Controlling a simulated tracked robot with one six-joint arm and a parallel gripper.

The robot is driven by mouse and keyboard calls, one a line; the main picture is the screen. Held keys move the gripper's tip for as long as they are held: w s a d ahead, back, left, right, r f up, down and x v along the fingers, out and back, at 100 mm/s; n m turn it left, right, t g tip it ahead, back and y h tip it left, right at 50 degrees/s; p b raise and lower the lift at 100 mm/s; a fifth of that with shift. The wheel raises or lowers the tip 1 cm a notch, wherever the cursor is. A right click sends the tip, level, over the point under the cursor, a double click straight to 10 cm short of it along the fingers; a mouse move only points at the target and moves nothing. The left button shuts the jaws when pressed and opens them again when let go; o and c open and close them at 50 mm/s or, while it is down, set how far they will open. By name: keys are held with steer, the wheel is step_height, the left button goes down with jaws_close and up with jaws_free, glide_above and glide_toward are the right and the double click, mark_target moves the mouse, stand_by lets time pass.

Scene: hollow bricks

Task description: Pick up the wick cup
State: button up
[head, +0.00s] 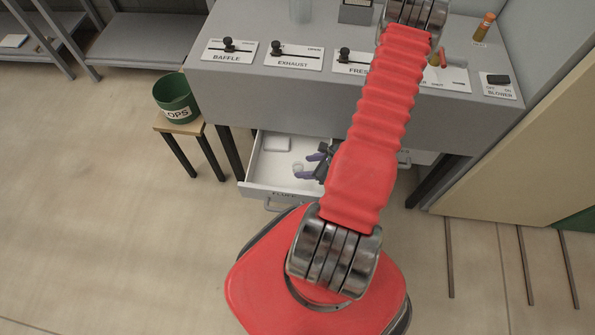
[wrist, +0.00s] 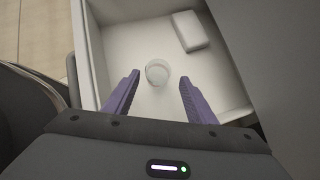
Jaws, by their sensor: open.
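A small whitish round cup (wrist: 157,73), which looks like the wick cup, stands on the floor of an open white drawer (wrist: 93,45). My gripper (wrist: 157,92) is open and empty in the wrist view, its two purple fingers apart, with the cup just beyond and between their tips. In the head view my gripper (head: 312,165) is over the open drawer (head: 262,182), partly hidden by my red arm. The cup shows faintly there (head: 298,168), close to the fingertips. I cannot tell the exact height of the fingers above the drawer floor.
A white block (wrist: 190,31) lies in the drawer's far right corner. The drawer walls surround the cup. A grey bench (head: 270,95) with sliders stands above the drawer. A green bin (head: 176,100) stands on a stool (head: 183,127) to the left.

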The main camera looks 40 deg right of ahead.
mark_target(298, 168)
steer(key=shift+x, duration=2.55)
steer(key=shift+s+a, duration=0.1)
steer(key=shift+a, duration=0.05)
steer(key=shift+c, duration=0.4)
steer(key=c, duration=1)
steer(key=shift+r, duration=0.1)
steer(key=shift+r, duration=4.85)
